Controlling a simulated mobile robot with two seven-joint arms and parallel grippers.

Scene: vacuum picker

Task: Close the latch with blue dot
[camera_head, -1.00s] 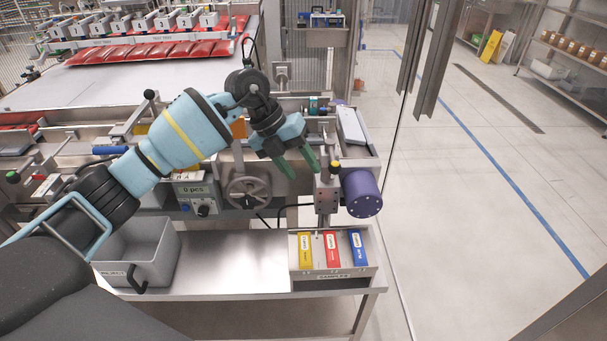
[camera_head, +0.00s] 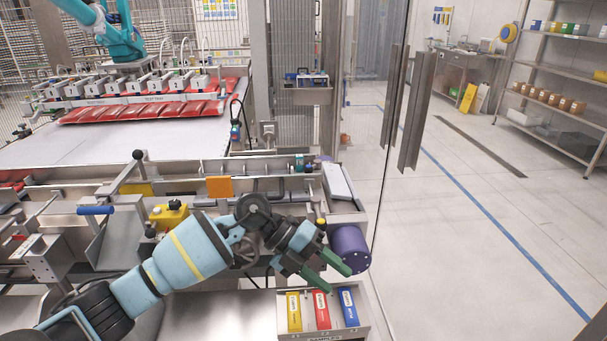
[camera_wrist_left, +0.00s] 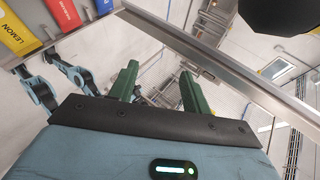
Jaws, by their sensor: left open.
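I cannot make out a latch with a blue dot in either view; at this distance the small machine fittings are too fine to tell. My left gripper (camera_head: 339,280) has two green fingers, spread apart with nothing between them. In the head view it appears just above the sample tray (camera_head: 322,330) and overlaps the purple cylinder (camera_head: 350,248) at the machine's right end. The left wrist view also shows the open fingers (camera_wrist_left: 158,68), with the sample packs at the upper left. My arm hides part of the machine's front panel. My right gripper is out of view.
The tray holds a yellow pack (camera_head: 293,312), a red pack (camera_head: 320,309) and a blue pack (camera_head: 348,306). A blue handle (camera_head: 95,210) and a black-knobbed lever (camera_head: 138,156) are on the machine's left. A glass panel edge borders the right; open floor lies beyond.

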